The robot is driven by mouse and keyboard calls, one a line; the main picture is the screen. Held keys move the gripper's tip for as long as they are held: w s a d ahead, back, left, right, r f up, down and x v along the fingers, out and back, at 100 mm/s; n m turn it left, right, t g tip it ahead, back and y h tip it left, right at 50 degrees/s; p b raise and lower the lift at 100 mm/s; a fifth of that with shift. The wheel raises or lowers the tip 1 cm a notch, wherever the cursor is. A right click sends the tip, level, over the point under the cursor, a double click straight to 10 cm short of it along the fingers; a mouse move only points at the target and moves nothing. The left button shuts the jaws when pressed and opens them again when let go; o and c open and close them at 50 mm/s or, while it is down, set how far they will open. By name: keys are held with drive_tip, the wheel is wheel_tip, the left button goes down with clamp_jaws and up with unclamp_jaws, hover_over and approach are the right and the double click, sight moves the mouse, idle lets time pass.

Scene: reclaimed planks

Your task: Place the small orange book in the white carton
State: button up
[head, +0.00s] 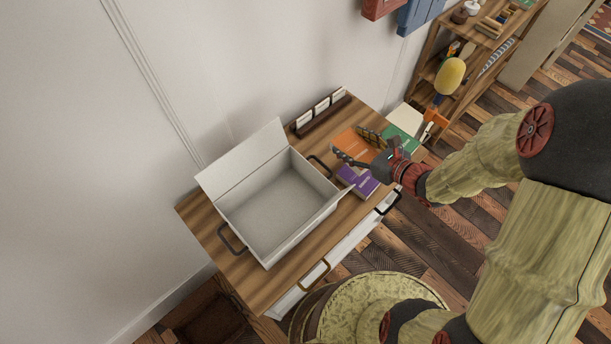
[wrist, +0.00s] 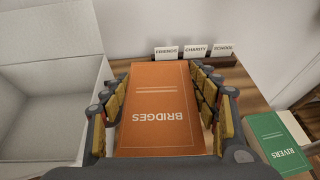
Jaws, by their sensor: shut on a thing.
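The small orange book (head: 352,144), titled BRIDGES, is between the fingers of my gripper (head: 366,148). In the wrist view the orange book (wrist: 163,105) fills the space between the two padded fingers, which press on its left and right sides. My gripper (wrist: 165,110) is shut on it. I cannot tell for sure whether the book is clear of the table top. The white carton (head: 320,222) stands open and empty on the table, left of my gripper. Its lid leans up at the back. In the wrist view the carton (wrist: 88,110) is at the left edge.
A purple book (head: 358,182) lies between the carton and my gripper. A green book (head: 408,138) lies to the right. A dark holder with labelled cards (head: 322,112) stands at the table's back. A shelf (head: 428,72) stands beyond. The wall is close behind the table.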

drive_tip(key=shift+s+a+f+g+y, duration=0.3)
drive_tip(key=shift+s+a, duration=0.3)
drive_tip(key=shift+s, duration=0.15)
drive_tip(key=shift+s+a+f+n, duration=0.1)
drive_tip(key=shift+a+f+n, duration=0.1)
drive_tip(key=shift+a+n, duration=0.15)
drive_tip(key=w+a+f+b, duration=0.3)
drive_tip(key=w+a+f, duration=0.1)
drive_tip(key=w, duration=0.4)
drive_tip(key=b, duration=0.2)
hover_over(323, 147)
drive_tip(key=f, duration=0.5)
drive_tip(key=shift+s+d+f, duration=0.1)
drive_tip(key=shift+s+d, duration=0.05)
drive_tip(key=shift+s, duration=0.1)
drive_tip(key=shift+w+f+b, duration=0.2)
drive_tip(key=shift+f+b, duration=0.85)
drive_tip(key=shift+f, duration=0.65)
drive_tip(key=shift+f, duration=0.25)
drive_tip(key=o, duration=1.3)
drive_tip(key=shift+r, duration=0.1)
